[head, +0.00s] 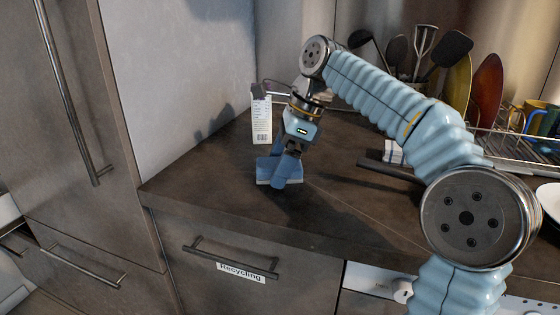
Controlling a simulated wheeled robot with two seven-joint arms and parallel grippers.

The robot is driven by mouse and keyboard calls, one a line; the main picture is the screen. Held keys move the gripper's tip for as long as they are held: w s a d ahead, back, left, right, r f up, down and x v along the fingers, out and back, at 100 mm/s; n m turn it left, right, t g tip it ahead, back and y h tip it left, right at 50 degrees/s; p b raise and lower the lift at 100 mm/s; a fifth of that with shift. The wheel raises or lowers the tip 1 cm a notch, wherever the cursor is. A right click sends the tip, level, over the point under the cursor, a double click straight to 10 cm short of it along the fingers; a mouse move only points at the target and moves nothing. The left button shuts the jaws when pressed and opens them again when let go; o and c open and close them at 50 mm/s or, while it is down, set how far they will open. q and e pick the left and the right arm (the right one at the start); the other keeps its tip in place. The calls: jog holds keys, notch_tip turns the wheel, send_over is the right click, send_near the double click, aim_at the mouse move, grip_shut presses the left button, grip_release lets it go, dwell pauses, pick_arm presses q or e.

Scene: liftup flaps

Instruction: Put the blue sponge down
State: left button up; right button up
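The blue sponge (265,171), with a paler lower edge, is at the worktop (220,180) near its front left part. It looks level and low, but I cannot tell whether it rests on the surface or hangs just above it. My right gripper (284,167) reaches down over it from above. One blue finger lies across the near side of the sponge and hides its middle. The far finger is mostly hidden, so I cannot tell whether the fingers grip the sponge. My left gripper is not in view.
A white carton (261,117) stands close behind the sponge by the wall. A dish rack (515,146) with plates, mugs and utensils is at the right. A drawer labelled Recycling (240,271) is below the front edge. The worktop left of the sponge is clear.

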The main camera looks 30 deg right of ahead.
jog(key=shift+r, duration=0.1)
jog(key=p+v, duration=0.2)
jog(key=v, duration=0.4)
jog(key=shift+d+r, duration=0.1)
jog(key=shift+r, duration=0.15)
jog(key=shift+s+d+r, duration=0.15)
jog(key=shift+d+r, duration=0.05)
jog(key=shift+r, duration=0.3)
